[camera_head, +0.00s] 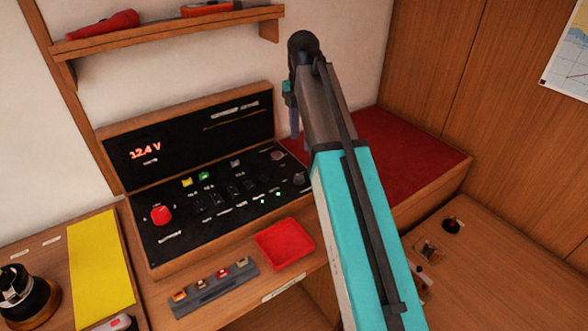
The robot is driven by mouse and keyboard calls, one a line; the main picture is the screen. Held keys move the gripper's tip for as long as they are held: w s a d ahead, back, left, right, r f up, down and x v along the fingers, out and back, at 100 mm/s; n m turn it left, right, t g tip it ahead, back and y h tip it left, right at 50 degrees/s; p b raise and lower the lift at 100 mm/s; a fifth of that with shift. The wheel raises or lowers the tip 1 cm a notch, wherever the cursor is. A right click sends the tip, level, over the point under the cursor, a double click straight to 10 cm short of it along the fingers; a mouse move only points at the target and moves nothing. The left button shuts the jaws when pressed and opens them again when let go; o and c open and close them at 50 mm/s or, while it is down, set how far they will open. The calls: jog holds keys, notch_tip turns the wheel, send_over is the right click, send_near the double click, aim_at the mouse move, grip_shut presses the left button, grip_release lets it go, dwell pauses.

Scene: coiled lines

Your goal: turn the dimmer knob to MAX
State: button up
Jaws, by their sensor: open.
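The black control panel (180,230) sits in a wooden case on the desk, with a lit "12.4 V" readout (145,150) on its upright back. Two round knobs are at the panel's right end: a greyish one (278,155) and a darker one (299,179). The labels are too small to read, so I cannot tell which is the dimmer or where it points. My gripper (295,134) points down above the panel's right end, close to the knobs and apart from them as far as I can see. It is open and empty; my arm hides part of it.
A red push button (160,215), coloured switches (204,176) and small green lights share the panel. A red tray (285,244) and a fuse strip (215,287) lie in front. A shelf (170,36) hangs above. A red cushion (410,150) is at right.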

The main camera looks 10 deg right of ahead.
aim_at(299, 176)
jog(key=shift+a, duration=0.25)
jog(key=shift+f, duration=0.15)
jog(key=shift+f+p, duration=1.5)
jog(key=shift+f, duration=5.25)
jog(key=c, duration=1.1)
